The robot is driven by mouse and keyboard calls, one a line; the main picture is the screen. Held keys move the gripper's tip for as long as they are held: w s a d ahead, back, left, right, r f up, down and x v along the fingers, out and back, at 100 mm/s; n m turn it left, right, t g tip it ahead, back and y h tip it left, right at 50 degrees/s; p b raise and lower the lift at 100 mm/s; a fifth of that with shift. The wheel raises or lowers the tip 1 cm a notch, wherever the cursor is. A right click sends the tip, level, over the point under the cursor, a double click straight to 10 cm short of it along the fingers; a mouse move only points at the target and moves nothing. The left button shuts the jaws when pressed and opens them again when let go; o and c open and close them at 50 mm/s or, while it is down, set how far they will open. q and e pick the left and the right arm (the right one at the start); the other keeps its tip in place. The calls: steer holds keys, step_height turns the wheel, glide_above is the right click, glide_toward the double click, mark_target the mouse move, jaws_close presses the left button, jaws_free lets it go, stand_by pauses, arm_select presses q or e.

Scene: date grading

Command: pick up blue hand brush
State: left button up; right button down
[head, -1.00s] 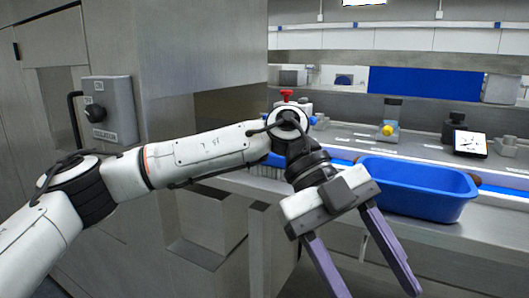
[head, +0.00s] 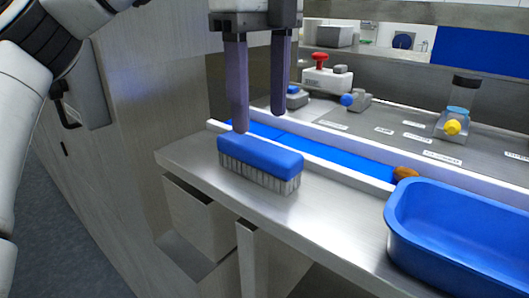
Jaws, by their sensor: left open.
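The blue hand brush (head: 262,157) lies on the steel counter near its left end, blue back up and pale bristles down. My left gripper (head: 260,122) points down from above with its two purple-grey fingers apart and nothing between them. The nearer fingertip is at the left part of the brush's top edge; I cannot tell whether it touches. The other fingertip is farther back, behind the brush. My right gripper does not show.
A blue tub (head: 408,247) stands on the counter at the right. A blue belt (head: 340,153) between pale rails runs behind the brush, with a brown date (head: 405,173) by the tub.

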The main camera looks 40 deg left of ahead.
mark_target(257, 144)
arm_select(q)
steer(key=shift+s+f, duration=0.1)
steer(key=shift+f, duration=1.1)
steer(key=shift+a+f, duration=0.2)
steer(key=shift+f, duration=1.1)
steer(key=shift+a+f, duration=0.15)
steer(key=shift+f, duration=1.15)
steer(key=c, duration=1.2)
